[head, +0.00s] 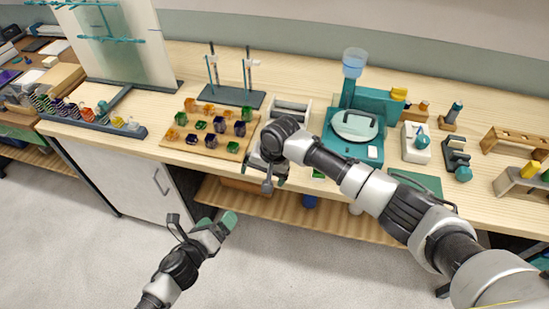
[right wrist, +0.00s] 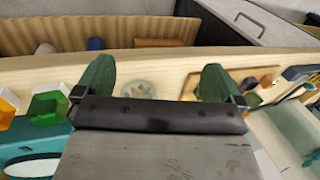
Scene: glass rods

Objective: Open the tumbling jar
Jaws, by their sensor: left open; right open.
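I cannot tell for certain which thing is the tumbling jar. A pale frame with grey cylinders (head: 291,107) stands on the bench, just behind my right gripper. My right gripper (head: 266,174) points down over the bench's front edge; its arm hides part of the bench there. In the right wrist view its green fingers (right wrist: 157,78) are spread and empty, with a small round, pale, see-through thing (right wrist: 140,89) on the bench between them. My left gripper (head: 217,227) is open and empty, low in front of the bench, away from everything on it.
A teal machine (head: 334,143) with a white handled lid stands right of the frame. A wooden board (head: 176,149) with several coloured cubes lies to the left. Burette stands (head: 238,97) are behind. Small racks crowd the right. The floor in front is clear.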

